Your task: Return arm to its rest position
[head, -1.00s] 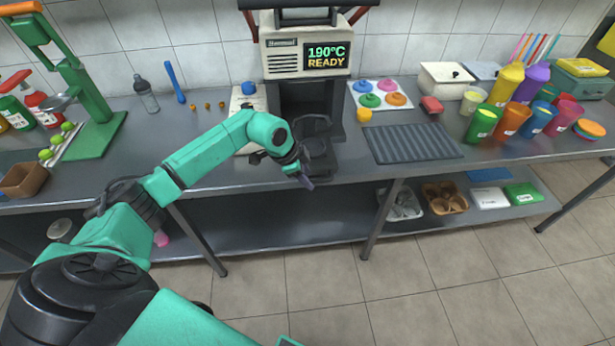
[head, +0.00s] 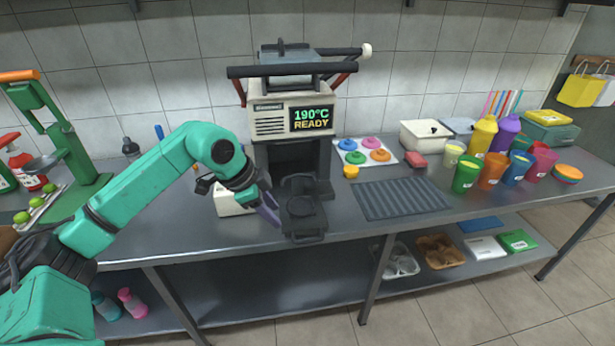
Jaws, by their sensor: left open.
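My left arm comes in from the left in the head view, bent at the elbow. Its gripper (head: 268,212) is open and appears empty, tilted down just left of the dark tray-like part (head: 303,208) at the front of the press machine (head: 292,120). I cannot tell whether the gripper touches that part. The machine's display reads 190°C READY. My right arm and gripper are not in view.
A green lever press (head: 75,150) stands at the left, near limes. A ridged dark mat (head: 400,198), colored cups (head: 492,170) and a white box (head: 425,135) are on the counter at right. Bare counter (head: 345,215) lies right of the machine. Trays fill part of the lower shelf.

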